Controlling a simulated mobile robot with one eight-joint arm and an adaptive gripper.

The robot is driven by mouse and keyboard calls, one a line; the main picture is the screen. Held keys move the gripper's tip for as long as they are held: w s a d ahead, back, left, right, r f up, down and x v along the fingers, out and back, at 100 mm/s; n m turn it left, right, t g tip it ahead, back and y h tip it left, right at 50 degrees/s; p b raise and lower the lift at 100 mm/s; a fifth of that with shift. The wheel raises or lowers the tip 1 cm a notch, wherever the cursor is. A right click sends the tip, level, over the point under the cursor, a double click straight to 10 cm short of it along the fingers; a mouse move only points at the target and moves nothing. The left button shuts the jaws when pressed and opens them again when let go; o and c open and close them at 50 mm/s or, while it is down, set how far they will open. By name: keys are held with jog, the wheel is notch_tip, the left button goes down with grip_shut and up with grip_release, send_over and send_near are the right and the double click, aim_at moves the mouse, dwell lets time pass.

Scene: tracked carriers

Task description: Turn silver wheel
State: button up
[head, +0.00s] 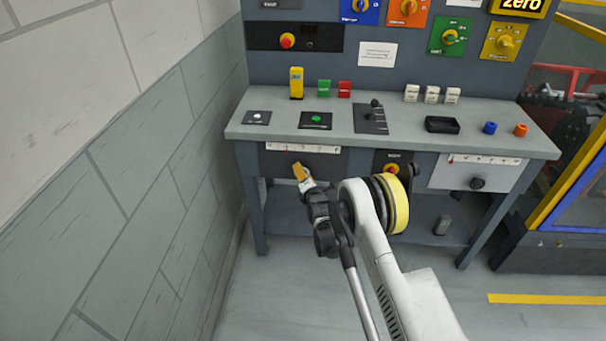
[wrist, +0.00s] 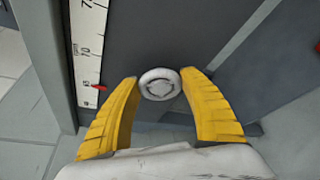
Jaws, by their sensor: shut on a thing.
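The silver wheel (wrist: 160,84) is a small round knob on a dark panel (wrist: 150,30), centred in the wrist view. My gripper (wrist: 161,77) has its two yellow fingers on either side of the wheel, shut on it. In the head view my gripper (head: 301,172) is at the left panel under the bench top and hides the wheel there. A white scale (wrist: 88,50) with a red pointer (wrist: 100,88) runs along the panel's edge. The scale also shows in the head view (head: 303,149).
The bench top (head: 270,110) above carries switches, a lever (head: 374,112) and a black tray (head: 442,125). A red knob (head: 392,170) and a second scale panel (head: 472,174) are to the right. A grey wall (head: 160,170) stands close on the left.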

dwell(0.4)
jog(key=o, duration=1.2)
jog(key=v, duration=0.7)
jog(key=shift+s, duration=0.25)
